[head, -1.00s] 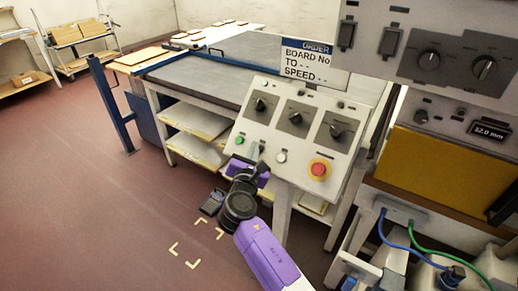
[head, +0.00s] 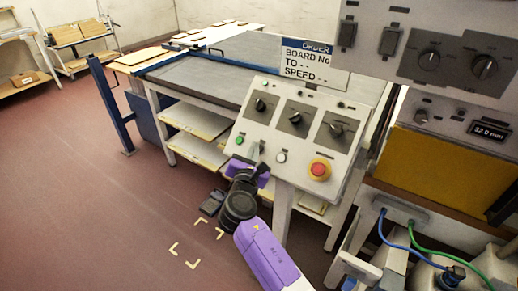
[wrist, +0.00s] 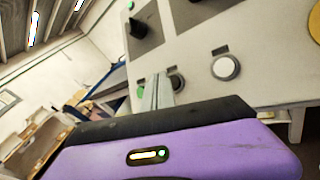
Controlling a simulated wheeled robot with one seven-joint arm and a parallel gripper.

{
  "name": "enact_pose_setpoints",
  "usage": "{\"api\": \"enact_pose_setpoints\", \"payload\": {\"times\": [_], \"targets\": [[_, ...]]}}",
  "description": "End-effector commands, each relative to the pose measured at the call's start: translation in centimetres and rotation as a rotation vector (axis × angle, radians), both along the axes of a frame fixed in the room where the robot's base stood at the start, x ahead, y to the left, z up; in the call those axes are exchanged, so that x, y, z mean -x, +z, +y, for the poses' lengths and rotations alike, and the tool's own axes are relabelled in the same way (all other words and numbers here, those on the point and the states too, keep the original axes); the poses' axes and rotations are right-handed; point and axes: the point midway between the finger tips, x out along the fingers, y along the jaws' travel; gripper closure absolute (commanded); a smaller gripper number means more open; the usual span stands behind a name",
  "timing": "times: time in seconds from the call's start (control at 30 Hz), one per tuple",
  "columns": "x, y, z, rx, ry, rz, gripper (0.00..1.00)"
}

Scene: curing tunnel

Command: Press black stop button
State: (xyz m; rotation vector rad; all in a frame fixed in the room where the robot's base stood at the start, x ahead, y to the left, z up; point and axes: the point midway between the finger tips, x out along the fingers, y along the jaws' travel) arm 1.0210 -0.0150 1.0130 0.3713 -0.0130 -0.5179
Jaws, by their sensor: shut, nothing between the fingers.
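The sloped control panel (head: 258,92) carries a row of buttons along its lower part. My gripper (head: 255,153) is shut and empty, its fingertips at the panel between the green button (head: 239,140) and the white button (head: 281,157). In the wrist view the shut fingers (wrist: 158,92) point at the panel, and the dark rim of the black stop button (wrist: 178,82) shows just right of the tips, partly covered by them. I cannot tell whether the tips touch it. In the head view the fingers hide the black button.
A red emergency button (head: 319,170) on a yellow base sits right of the white button. Three black rotary knobs, the middle one here (head: 295,118), stand above the row. A conveyor table (head: 205,77) lies behind. Open floor (head: 80,200) is at left.

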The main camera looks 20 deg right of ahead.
Motion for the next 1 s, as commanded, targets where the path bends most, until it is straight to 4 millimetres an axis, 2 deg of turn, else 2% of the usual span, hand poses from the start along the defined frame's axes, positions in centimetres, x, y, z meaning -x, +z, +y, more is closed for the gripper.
{"api": "enact_pose_setpoints", "payload": {"times": [1.0], "targets": [[-0.39,-0.64,-0.54,0.000,0.000,0.000,1.00]]}}
